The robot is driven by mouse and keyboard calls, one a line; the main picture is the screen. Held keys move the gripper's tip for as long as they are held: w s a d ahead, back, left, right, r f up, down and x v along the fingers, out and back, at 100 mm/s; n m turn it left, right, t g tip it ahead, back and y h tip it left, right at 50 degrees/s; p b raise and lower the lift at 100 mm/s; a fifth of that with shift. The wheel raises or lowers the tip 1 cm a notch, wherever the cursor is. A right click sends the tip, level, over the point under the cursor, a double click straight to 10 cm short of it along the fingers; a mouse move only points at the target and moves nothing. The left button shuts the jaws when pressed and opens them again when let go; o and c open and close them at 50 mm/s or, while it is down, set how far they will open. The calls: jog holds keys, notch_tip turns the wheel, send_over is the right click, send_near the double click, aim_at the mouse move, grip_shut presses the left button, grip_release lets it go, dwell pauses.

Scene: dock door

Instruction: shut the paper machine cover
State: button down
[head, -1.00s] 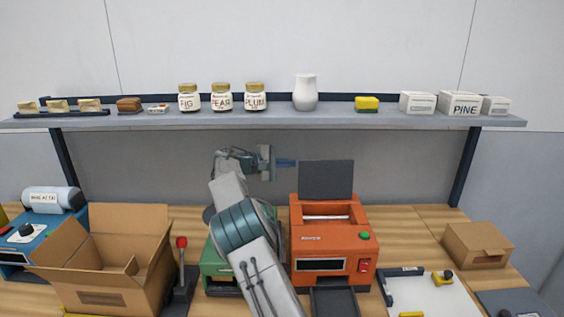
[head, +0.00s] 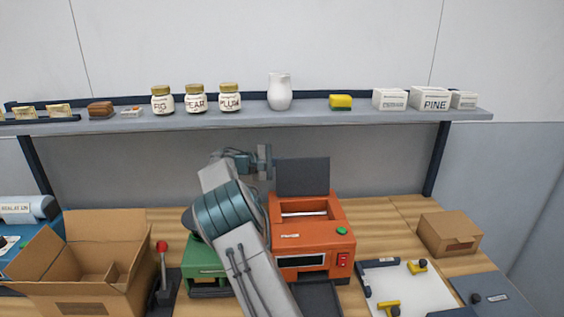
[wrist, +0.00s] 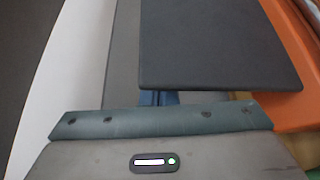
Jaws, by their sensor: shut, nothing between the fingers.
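The orange paper machine (head: 312,235) stands on the bench, with its dark grey cover (head: 303,177) standing up open at its back edge. The cover also fills the upper right of the wrist view (wrist: 215,45). My gripper's body (head: 264,162) is just left of the cover in the head view, and its fingers are hidden behind the cover there. In the wrist view, the blue fingers of my gripper (wrist: 158,98) are shut and empty, partly covered by the cover's edge. I cannot tell whether they touch it.
A green machine (head: 205,262) and a red-knobbed lever (head: 162,262) are to the left, beside an open cardboard box (head: 120,262). A shelf (head: 345,116) with jars runs above. A closed carton (head: 448,234) and a white board (head: 405,287) are to the right.

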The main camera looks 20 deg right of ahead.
jog(key=shift+s+b, duration=0.15)
jog(key=shift+b, duration=0.65)
jog(key=shift+s+a+r+m+b, duration=0.1)
jog(key=shift+r+m+b, duration=0.05)
jog(key=shift+m+b, duration=0.2)
